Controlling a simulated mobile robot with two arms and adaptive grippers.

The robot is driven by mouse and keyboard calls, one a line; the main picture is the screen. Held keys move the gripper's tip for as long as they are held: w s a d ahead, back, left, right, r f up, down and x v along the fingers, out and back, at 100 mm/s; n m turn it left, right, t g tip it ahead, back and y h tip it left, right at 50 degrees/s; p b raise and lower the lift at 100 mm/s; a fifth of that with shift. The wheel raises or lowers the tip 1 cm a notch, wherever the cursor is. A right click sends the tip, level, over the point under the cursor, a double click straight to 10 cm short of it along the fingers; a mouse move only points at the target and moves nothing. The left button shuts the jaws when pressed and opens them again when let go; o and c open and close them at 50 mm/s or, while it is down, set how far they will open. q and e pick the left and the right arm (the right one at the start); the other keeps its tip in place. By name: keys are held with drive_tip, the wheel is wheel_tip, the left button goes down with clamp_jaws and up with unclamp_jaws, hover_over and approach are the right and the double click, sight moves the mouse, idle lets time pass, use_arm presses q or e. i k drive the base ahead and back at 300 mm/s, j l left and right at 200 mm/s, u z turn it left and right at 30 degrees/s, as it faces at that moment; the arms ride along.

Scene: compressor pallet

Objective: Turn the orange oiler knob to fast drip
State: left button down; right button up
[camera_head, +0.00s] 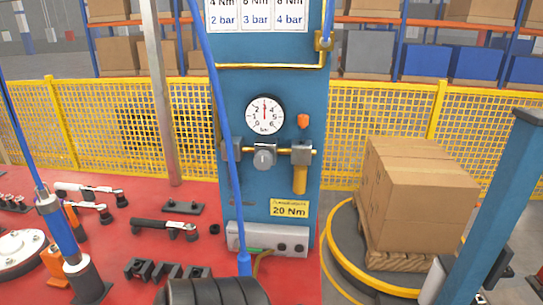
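The small orange oiler knob (303,121) stands on top of the lubricator at the right of the air unit, on the blue panel (270,90). It looks upright, but its exact turn angle and any drip marks are too small to read. Below it is a grey body (301,153) with an amber bowl (299,180). To its left are a round grey regulator knob (264,157) and a white pressure gauge (264,115) with a red needle pointing about straight up. Neither of my grippers is in view, and nothing touches the orange knob.
A red bench (130,255) holds several tools. A turntable (345,258) with stacked boxes (415,190) stands right. Space before the knob looks clear.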

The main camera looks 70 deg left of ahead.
sight(303, 120)
drive_tip(key=u, duration=2.2)
